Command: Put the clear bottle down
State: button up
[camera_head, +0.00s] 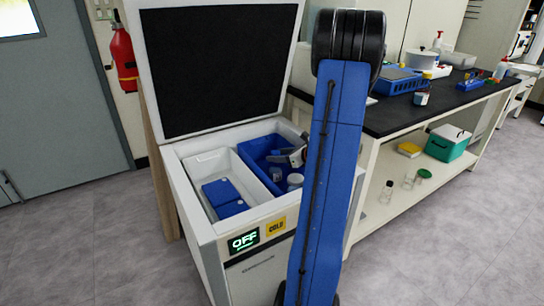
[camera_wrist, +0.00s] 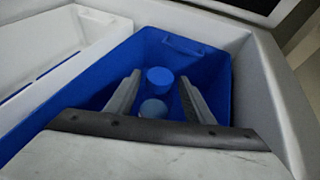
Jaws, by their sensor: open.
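My gripper (camera_head: 292,157) is open inside the blue bin (camera_head: 250,146) of the open chest. In the wrist view its two fingers (camera_wrist: 160,79) point down into the bin, spread apart. A clear, bluish bottle-like thing (camera_head: 277,175) stands low in the bin near my gripper in the head view. A pale round container (camera_head: 295,181) is close to its right. In the wrist view a blue round cap (camera_wrist: 160,76) and a paler blue round top (camera_wrist: 153,109) show between the fingers. I cannot tell which of these belongs to the clear bottle. Their lower parts are hidden.
A white bin (camera_head: 207,162) with blue blocks (camera_head: 222,194) sits left of the blue bin. The chest's lid (camera_head: 219,66) stands open behind. A dark-topped bench (camera_head: 400,113) with lab items is at the right. Grey floor (camera_head: 95,240) is clear at the left.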

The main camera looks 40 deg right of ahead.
jog(key=shift+v, duration=1.15)
